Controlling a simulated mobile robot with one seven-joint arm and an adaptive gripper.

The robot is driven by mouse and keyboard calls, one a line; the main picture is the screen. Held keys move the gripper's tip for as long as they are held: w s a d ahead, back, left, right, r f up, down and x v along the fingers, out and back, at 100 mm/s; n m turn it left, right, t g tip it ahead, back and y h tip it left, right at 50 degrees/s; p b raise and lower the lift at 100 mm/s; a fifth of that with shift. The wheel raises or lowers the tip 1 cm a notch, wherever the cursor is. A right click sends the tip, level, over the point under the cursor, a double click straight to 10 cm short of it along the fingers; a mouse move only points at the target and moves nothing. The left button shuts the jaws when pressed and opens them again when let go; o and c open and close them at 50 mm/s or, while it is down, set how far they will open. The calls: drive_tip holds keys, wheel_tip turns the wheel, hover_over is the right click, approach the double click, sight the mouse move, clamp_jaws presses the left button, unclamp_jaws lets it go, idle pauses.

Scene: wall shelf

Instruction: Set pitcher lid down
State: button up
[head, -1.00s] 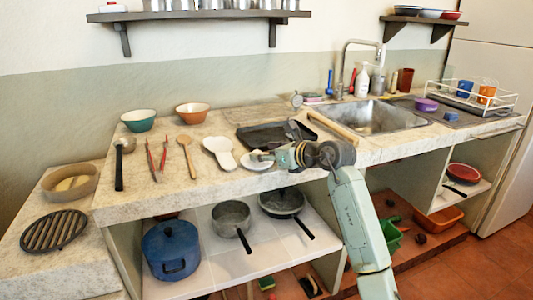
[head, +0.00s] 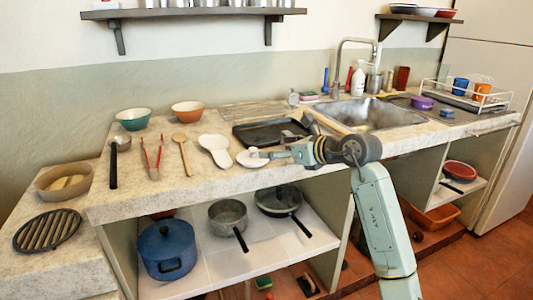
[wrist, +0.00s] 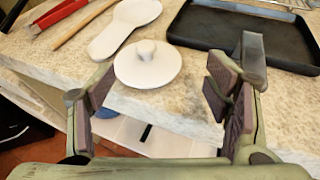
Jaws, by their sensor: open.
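The white pitcher lid (head: 251,158), round with a small knob on top, lies knob up on the stone counter near its front edge. In the wrist view the lid (wrist: 147,66) is just ahead of my gripper (wrist: 157,110), roughly between the lines of its two fingers. The fingers are spread wide and do not touch the lid. In the head view my gripper (head: 279,154) is just right of the lid, and its fingertips are small and hard to make out.
A white spoon rest (head: 216,149) lies left of the lid, with a wooden spoon (head: 182,153) and red tongs (head: 153,157) beyond. A black tray (head: 262,134) lies behind. The counter's front edge (wrist: 165,112) is close under my gripper. Pans stand on the shelf below.

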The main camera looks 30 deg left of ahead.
drive_tip(key=shift+b+v, duration=0.4)
drive_tip(key=shift+v, duration=2.35)
